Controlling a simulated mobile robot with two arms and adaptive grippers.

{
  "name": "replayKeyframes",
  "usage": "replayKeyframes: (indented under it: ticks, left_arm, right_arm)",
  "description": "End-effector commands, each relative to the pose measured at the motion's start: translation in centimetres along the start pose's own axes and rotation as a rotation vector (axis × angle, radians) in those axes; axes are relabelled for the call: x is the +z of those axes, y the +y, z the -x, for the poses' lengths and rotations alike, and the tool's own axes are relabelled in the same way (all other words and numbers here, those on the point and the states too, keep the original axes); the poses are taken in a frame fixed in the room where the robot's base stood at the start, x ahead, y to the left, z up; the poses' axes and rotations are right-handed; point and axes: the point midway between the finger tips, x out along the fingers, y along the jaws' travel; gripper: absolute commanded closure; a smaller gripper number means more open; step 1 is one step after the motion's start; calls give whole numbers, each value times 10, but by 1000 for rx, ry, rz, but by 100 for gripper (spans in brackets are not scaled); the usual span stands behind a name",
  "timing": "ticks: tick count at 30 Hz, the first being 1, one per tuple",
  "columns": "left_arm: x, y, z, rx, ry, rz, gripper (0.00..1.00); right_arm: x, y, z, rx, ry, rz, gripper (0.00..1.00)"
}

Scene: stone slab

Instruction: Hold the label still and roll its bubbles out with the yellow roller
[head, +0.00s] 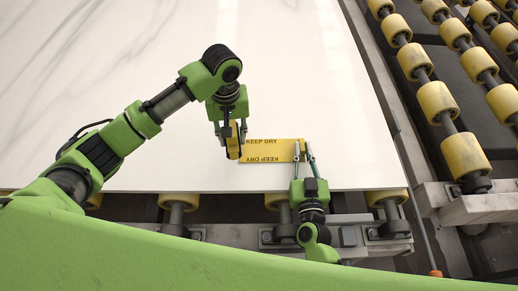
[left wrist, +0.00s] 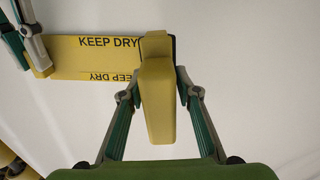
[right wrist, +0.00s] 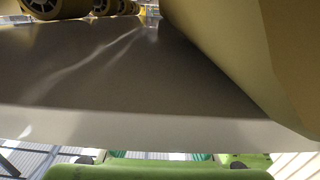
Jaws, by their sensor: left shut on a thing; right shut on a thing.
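The yellow label (head: 272,155), printed "KEEP DRY", lies on the white slab (head: 300,60) near its front edge. It also shows in the left wrist view (left wrist: 70,57). My left gripper (head: 230,133) is shut on the yellow roller (left wrist: 157,105), which covers the label's left end in the head view. I cannot tell whether the roller presses on it. My right gripper (head: 303,152) is at the label's right end, shut on the label. In the left wrist view its fingers (left wrist: 28,45) are at that same end. The right wrist view shows a large tan surface, probably the label, at close range.
Yellow conveyor rollers (head: 436,101) on a metal frame run along the slab's right side. More rollers (head: 178,200) show under its front edge. The slab beyond the label is clear and pale with grey veins. An orange-tipped rod (head: 435,273) stands at lower right.

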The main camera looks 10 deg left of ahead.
Motion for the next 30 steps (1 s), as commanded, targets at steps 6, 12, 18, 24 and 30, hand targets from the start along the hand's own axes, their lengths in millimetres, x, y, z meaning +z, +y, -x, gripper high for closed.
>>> replayKeyframes:
  ticks: [6, 12, 18, 24, 30]
  left_arm:
    - [-3, -14, 18, 0, 2, 0, 87]
    - [-4, -27, 34, 1, 2, 0, 87]
    - [-6, -38, 49, 1, 2, 0, 87]
    - [-6, -44, 56, 2, 3, -1, 87]
    - [-6, -44, 56, 2, 2, -1, 87]
  right_arm:
    - [0, 0, 0, -1, -1, 0, 100]
    - [0, -1, 0, -1, -1, 0, 100]
    - [0, -1, 0, -1, -1, 0, 100]
    - [0, -1, 0, -1, -1, 0, 100]
    - [0, -1, 0, -1, -1, 0, 100]
